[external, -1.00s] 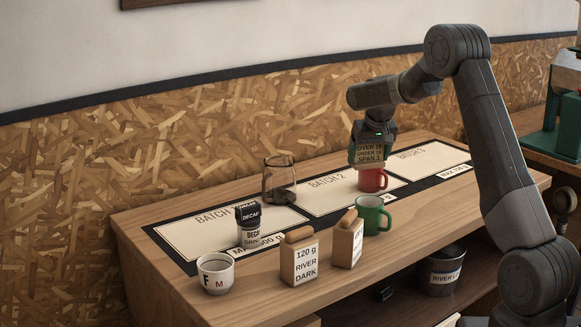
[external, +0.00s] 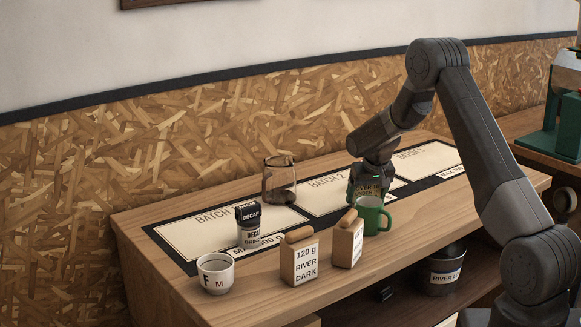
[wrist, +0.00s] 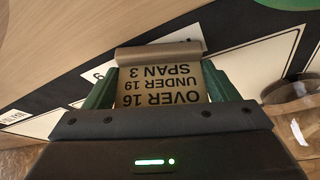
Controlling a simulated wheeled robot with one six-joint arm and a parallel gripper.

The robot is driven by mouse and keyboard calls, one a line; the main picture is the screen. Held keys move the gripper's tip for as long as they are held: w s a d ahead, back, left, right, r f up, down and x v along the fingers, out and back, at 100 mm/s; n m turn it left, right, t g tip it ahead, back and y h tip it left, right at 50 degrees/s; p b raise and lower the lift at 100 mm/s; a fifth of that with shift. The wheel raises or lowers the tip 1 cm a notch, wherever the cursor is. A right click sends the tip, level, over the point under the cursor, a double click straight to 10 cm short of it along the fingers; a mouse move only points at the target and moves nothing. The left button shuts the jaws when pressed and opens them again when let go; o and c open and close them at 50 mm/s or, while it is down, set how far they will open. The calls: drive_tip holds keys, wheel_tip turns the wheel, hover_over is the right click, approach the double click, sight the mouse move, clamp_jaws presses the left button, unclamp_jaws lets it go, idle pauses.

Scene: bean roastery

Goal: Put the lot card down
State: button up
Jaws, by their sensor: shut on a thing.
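The lot card (wrist: 160,88) is a tan printed block reading "OVER 16 UNDER 19 SPAN 3", with a rounded brownish bar along its far edge in the wrist view. My gripper (wrist: 158,80) is shut on it, with green fingers on both sides. In the external view my gripper (external: 371,186) is low over the Batch 2 area, just behind the green mug (external: 371,216). Only a little of the card (external: 366,188) shows there. I cannot tell whether its bottom touches the surface.
A glass jar (external: 279,182) stands left of my gripper. A decaf tin (external: 249,228), a white cup (external: 215,274) and two cork-topped blocks, River Dark (external: 299,262) and another (external: 347,242), stand toward the front. The Batch 3 panel (external: 428,162) looks clear.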

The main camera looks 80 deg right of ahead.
drive_tip(key=shift+f, duration=0.1)
drive_tip(key=o, duration=0.9)
drive_tip(key=shift+r, duration=0.25)
drive_tip(key=b+v, duration=0.2)
drive_tip(key=v, duration=0.9)
drive_tip(key=shift+r, duration=0.1)
drive_tip(key=shift+a+r, duration=0.2)
drive_tip(key=shift+r, duration=0.1)
drive_tip(key=c, duration=1.5)
